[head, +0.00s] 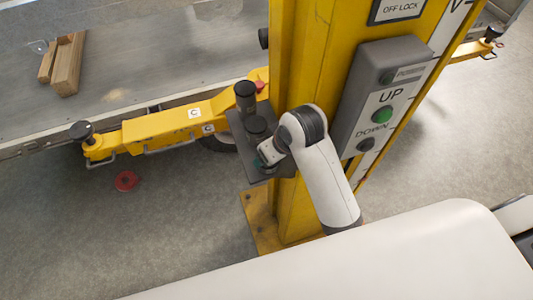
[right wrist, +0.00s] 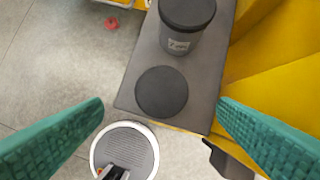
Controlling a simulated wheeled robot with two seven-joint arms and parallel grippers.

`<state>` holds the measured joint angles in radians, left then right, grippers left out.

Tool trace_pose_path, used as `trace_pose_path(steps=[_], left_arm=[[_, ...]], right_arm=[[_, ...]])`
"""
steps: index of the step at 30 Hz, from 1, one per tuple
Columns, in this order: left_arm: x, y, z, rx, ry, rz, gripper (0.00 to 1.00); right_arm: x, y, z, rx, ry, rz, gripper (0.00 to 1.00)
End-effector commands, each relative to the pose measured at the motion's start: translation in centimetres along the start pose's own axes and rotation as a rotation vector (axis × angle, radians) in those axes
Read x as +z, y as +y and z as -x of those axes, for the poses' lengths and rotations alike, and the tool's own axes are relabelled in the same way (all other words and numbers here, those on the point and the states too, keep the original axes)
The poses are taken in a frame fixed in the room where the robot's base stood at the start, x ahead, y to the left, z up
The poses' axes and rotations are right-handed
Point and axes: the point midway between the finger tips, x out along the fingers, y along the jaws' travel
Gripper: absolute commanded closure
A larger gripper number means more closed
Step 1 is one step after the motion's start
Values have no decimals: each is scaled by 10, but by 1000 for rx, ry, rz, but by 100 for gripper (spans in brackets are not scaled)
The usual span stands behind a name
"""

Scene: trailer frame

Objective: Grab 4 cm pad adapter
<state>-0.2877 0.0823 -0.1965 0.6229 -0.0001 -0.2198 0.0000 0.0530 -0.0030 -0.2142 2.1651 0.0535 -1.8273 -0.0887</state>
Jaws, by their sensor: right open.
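Two dark pad adapters stand on a grey shelf (right wrist: 138,65) on the side of the yellow post (head: 300,60). The taller adapter (head: 245,95) is farther back; its label in the right wrist view (right wrist: 180,44) is too small to read surely. The shorter adapter (head: 256,124) stands nearer; the right wrist view shows its round top (right wrist: 162,92) and no label. My right gripper (right wrist: 160,104) is open, with teal fingers on either side of the shorter adapter and apart from it. In the head view my right gripper (head: 268,153) is partly hidden by its wrist. My left gripper is not in view.
A control box (head: 385,95) with UP and DOWN buttons is on the post's right face. A yellow lift arm (head: 160,128) with a black pad (head: 82,131) reaches left. A red ring (head: 125,181) lies on the floor. Wooden blocks (head: 66,65) lie on the trailer deck.

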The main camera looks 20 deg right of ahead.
Motion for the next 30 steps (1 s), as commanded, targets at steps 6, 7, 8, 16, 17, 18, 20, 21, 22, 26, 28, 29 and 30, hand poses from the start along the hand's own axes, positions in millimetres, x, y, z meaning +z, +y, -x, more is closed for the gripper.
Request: trace_pose_path(steps=[6, 7, 8, 16, 17, 18, 20, 21, 22, 26, 28, 29, 30], left_arm=[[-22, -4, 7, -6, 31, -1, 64], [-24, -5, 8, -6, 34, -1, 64], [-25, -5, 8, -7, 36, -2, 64], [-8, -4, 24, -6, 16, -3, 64], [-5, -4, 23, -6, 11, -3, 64], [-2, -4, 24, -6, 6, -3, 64], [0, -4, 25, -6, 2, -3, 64], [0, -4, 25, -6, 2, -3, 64], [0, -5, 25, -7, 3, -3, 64], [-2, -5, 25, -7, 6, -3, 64], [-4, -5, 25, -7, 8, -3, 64], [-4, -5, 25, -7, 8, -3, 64], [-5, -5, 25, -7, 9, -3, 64]], right_arm=[[0, 0, -25, 1, 1, 0, 19], [0, 0, -27, 0, 1, 0, 19], [0, 0, -28, 0, 0, 0, 19], [4, -4, -57, 0, 4, -2, 19], [4, -4, -63, 0, 3, -1, 19], [3, -4, -68, 0, 3, -1, 19], [3, -4, -74, 0, 2, 0, 19], [3, -4, -76, -1, 1, 0, 19], [3, -4, -78, -1, 1, 0, 19], [3, -4, -80, -1, -1, 0, 19], [4, -4, -80, -1, -1, 0, 19], [4, -4, -80, -1, -1, 0, 19], [4, -4, -80, -1, -1, 0, 22]])
